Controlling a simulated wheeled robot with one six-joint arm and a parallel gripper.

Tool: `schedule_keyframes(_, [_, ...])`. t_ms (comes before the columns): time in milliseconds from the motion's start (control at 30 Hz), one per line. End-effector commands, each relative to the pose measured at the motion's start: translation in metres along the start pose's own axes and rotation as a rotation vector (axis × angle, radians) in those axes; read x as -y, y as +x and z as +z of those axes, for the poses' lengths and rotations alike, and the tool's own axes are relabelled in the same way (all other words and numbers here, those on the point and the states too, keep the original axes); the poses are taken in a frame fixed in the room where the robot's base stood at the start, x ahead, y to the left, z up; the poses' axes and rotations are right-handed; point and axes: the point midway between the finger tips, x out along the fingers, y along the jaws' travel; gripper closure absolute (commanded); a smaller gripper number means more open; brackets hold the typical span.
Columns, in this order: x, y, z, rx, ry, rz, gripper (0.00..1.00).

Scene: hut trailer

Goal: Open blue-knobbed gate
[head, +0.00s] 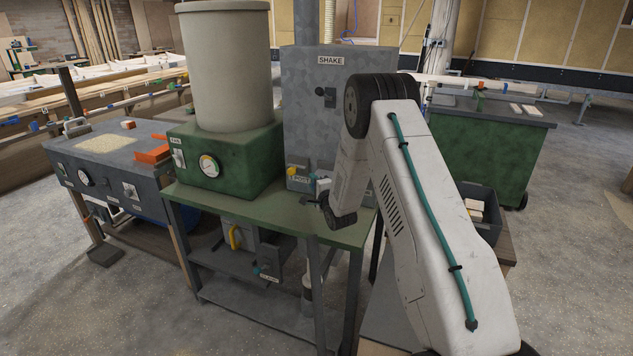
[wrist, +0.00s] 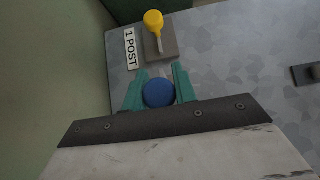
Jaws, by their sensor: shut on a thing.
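The blue knob (wrist: 159,92) of the gate sits between the teal fingertips of my gripper (wrist: 158,90) in the wrist view. The gripper is shut on it, with one finger on each side. The knob hides its own stem and the gate behind it. In the head view, my gripper (head: 322,188) is at the lower front of the grey SHAKE cabinet (head: 312,120), and my arm covers part of that spot. I cannot make out the blue knob in the head view.
A yellow knob (wrist: 153,20) on a small plate stands close beside, by the "1 POST" label (wrist: 130,48). A green box with a gauge (head: 209,166) and a tall beige cylinder (head: 232,65) are left of the cabinet. A green bench top (head: 270,212) lies below.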

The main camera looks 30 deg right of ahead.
Motion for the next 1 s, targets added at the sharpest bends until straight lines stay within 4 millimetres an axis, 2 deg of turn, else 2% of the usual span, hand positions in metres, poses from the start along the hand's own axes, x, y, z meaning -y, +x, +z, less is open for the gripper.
schedule_keyframes(167, [0.000,0.000,0.000,0.001,-0.001,0.000,1.00])
schedule_keyframes(200, [0.000,0.000,0.000,0.001,-0.001,0.000,0.64])
schedule_keyframes(267, [0.000,0.000,0.000,0.000,-0.001,0.000,0.51])
schedule_keyframes(533, [0.000,0.000,-0.001,-0.001,0.000,0.000,0.51])
schedule_keyframes(633, [0.000,-0.006,-0.001,-0.001,0.000,0.000,0.51])
schedule_keyframes(1000, [0.000,-0.066,-0.001,-0.001,0.000,0.001,0.51])
